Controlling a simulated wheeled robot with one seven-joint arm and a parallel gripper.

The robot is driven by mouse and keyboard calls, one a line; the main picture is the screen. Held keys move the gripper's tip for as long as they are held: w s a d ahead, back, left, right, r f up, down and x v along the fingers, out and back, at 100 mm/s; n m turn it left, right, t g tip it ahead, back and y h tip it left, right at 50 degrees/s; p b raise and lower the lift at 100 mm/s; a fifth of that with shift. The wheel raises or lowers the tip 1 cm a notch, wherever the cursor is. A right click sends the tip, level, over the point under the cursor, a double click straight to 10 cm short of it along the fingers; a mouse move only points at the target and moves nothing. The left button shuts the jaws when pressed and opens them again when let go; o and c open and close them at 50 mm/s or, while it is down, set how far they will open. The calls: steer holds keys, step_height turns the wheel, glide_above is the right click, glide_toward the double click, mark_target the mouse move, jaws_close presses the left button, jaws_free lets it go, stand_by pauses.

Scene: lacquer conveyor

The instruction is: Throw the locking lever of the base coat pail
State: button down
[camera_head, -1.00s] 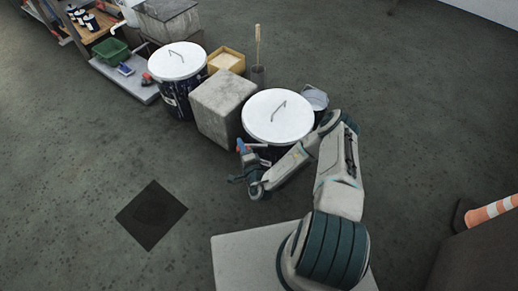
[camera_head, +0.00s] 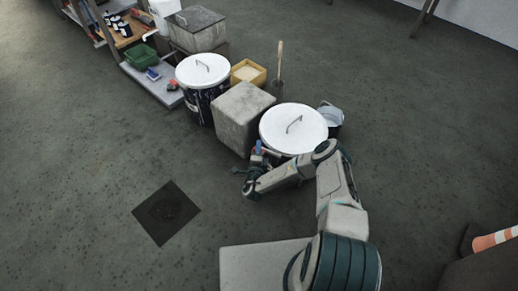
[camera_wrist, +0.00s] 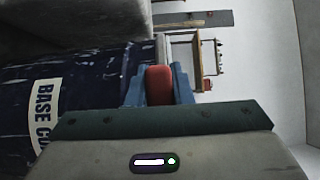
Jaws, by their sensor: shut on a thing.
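The base coat pail (camera_head: 293,128) stands upright with a white, handled lid, just beyond my arm in the head view. In the wrist view its dark blue, streaked wall (camera_wrist: 95,72) lies sideways, with a white label (camera_wrist: 44,108) reading "BASE CO", partly hidden. The red grip of the locking lever (camera_wrist: 159,85) sits between the blue fingers of my gripper (camera_wrist: 160,88), which is shut on it. In the head view my gripper (camera_head: 259,157) is at the pail's left front side, close to the rim. The lever's hinge is hidden.
A grey block (camera_head: 241,117) stands close left of the pail, near my gripper. Beyond it is a second white-lidded pail (camera_head: 203,70). A small bucket (camera_head: 331,116) stands at the right. A dark floor plate (camera_head: 166,212) lies on open floor at front left.

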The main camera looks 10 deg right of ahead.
steer(key=shift+a+r, duration=0.1)
steer(key=shift+a, duration=0.15)
steer(key=c, duration=1.3)
jaws_free()
steer(key=shift+a, duration=0.1)
steer(key=shift+d, duration=0.25)
steer(key=s+a+p, duration=0.1)
steer(key=s, duration=0.3)
steer(key=s+p, duration=0.1)
steer(key=s, duration=0.4)
steer(key=s+a+p, duration=0.1)
steer(key=s, duration=0.3)
steer(key=shift+s+a, duration=0.25)
steer(key=shift+a, duration=0.1)
